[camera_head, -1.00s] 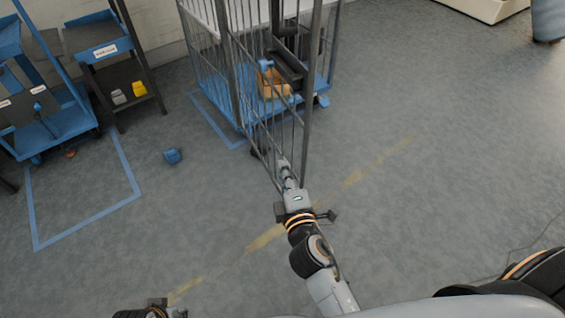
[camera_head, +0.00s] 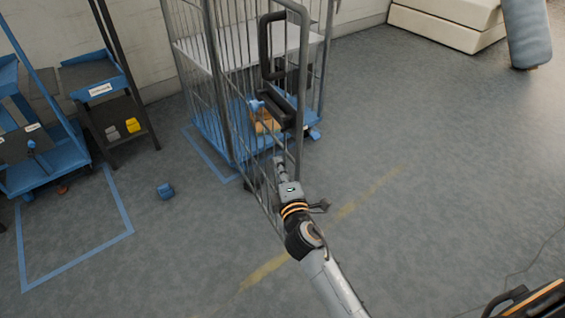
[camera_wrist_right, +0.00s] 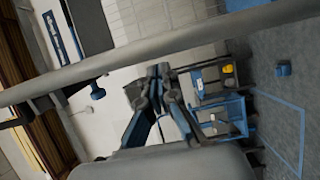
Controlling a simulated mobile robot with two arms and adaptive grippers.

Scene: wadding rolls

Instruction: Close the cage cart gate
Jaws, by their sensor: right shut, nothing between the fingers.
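The cage cart, with grey wire bars and a blue base (camera_head: 208,133), stands at the upper middle of the head view. Its barred gate (camera_head: 302,70) stands on the near side and reaches towards me; I cannot tell exactly how far it is swung out. My right gripper (camera_head: 279,163) is at the gate's lower part, beside its bars; contact cannot be told. In the right wrist view its fingers (camera_wrist_right: 160,78) are shut and empty, close to a grey tube (camera_wrist_right: 180,40) crossing the picture. My left gripper is not in view.
A blue trolley (camera_head: 45,170) and a dark shelf rack (camera_head: 135,137) stand at the left. A small blue object (camera_head: 165,190) lies on the floor. A pale block (camera_head: 450,22) stands at the back right. The floor on the right is open.

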